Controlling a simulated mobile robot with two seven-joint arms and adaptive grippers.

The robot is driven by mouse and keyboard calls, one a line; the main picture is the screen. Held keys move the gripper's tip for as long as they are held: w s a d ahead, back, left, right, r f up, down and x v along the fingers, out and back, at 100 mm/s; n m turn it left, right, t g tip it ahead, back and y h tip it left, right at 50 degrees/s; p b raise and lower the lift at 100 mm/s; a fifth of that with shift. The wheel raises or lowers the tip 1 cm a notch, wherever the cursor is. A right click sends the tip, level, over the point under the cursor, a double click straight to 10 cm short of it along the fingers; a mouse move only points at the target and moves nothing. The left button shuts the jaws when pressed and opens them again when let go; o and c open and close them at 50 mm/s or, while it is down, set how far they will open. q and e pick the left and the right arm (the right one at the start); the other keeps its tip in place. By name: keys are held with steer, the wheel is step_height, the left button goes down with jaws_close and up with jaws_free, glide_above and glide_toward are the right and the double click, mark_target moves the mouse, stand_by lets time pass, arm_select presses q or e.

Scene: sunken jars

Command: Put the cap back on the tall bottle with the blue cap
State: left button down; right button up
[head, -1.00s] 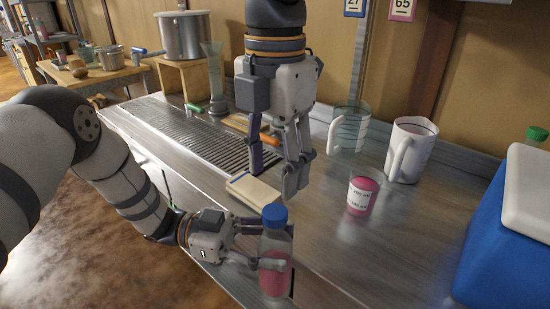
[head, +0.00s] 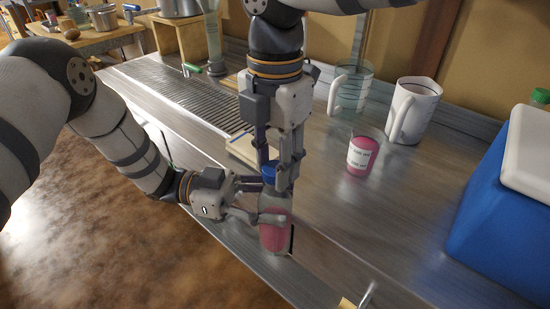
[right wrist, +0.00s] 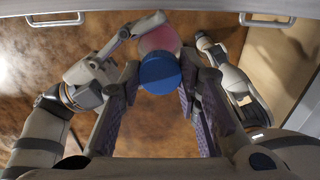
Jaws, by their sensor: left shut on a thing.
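The tall clear bottle (head: 275,240) with pink contents stands upright near the counter's front edge. My left gripper (head: 268,204) is shut around its side. The blue cap (head: 268,171) sits at the bottle's top; whether it is seated cannot be told. My right gripper (head: 279,178) points straight down over the bottle, its fingers on either side of the cap. In the right wrist view the cap (right wrist: 160,73) lies between the fingertips, very close to both, with the bottle's pink body (right wrist: 160,39) behind it. Contact is unclear.
A pink-filled beaker (head: 362,156), a white jug (head: 413,110) and a clear jug (head: 351,90) stand to the right. A blue box (head: 500,205) with a white lid stands far right. A pale block (head: 241,150) lies behind my grippers. Metal counter between is clear.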

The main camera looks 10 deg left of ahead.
jaws_close()
steer(key=m, duration=0.3)
steer(key=shift+m, duration=0.3)
steer(key=m, duration=0.8)
steer(key=shift+m, duration=0.4)
steer(key=m, duration=1.2)
steer(key=o, duration=1.1)
jaws_free()
